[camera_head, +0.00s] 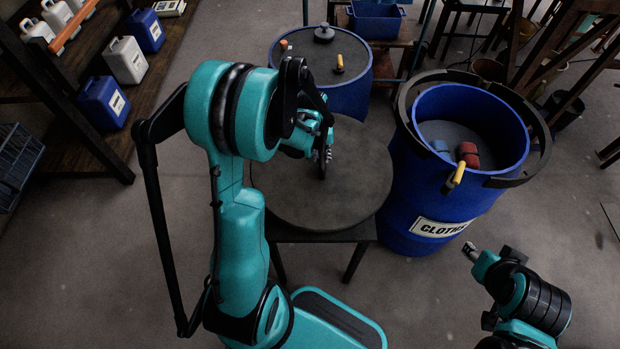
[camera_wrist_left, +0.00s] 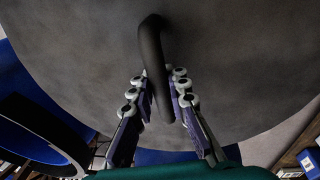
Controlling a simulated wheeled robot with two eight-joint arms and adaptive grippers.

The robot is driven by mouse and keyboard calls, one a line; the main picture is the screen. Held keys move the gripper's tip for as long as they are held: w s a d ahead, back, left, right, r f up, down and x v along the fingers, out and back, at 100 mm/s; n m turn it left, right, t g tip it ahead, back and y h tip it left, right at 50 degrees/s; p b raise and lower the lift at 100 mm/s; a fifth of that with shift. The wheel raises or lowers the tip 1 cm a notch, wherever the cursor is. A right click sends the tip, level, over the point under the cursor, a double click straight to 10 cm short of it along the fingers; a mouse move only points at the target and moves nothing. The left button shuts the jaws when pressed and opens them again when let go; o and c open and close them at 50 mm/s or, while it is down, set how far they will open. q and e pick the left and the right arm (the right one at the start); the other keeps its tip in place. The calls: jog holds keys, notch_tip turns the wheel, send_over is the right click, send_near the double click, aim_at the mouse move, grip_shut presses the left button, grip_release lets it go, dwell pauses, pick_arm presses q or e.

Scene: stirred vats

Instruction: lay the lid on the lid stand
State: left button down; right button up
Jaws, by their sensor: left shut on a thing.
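The lid (camera_head: 290,195) is a large round grey disc in the middle of the head view. Its dark bent handle (camera_wrist_left: 151,50) shows in the wrist view. My left gripper (camera_head: 325,168) is over the lid, and its fingers (camera_wrist_left: 158,95) are shut on the handle from both sides. The lid stand (camera_head: 345,234) is a dark low table with legs, and it shows below the lid's front edge. The lid hides most of its top, so I cannot tell whether they touch. My right gripper (camera_head: 470,250) is at the lower right, away from the lid; its fingers are too small to read.
A blue vat (camera_head: 432,185) labelled CLOTHS, with a dark collar, stands right of the lid. Another blue vat (camera_head: 345,98) with objects on its grey top stands behind. Shelves with blue and white jugs (camera_head: 104,102) are at the left. Floor in front is clear.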

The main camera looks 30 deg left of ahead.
aim_at(308, 171)
pick_arm(q)
jog(key=s+f, duration=0.1)
jog(key=s+a+f+b, duration=0.1)
jog(key=s, duration=0.1)
jog(key=s+a+f, duration=0.1)
jog(key=shift+s+a, duration=0.1)
jog(key=shift+s, duration=0.05)
jog(key=shift+f+b, duration=1.1)
jog(key=shift+f, duration=0.95)
jog(key=shift+r, duration=0.1)
jog(key=c, duration=1.9)
grip_release()
jog(key=shift+f, duration=0.2)
jog(key=o, duration=0.4)
jog(key=shift+o, duration=0.2)
jog(key=shift+r, duration=0.1)
jog(key=shift+r, duration=0.1)
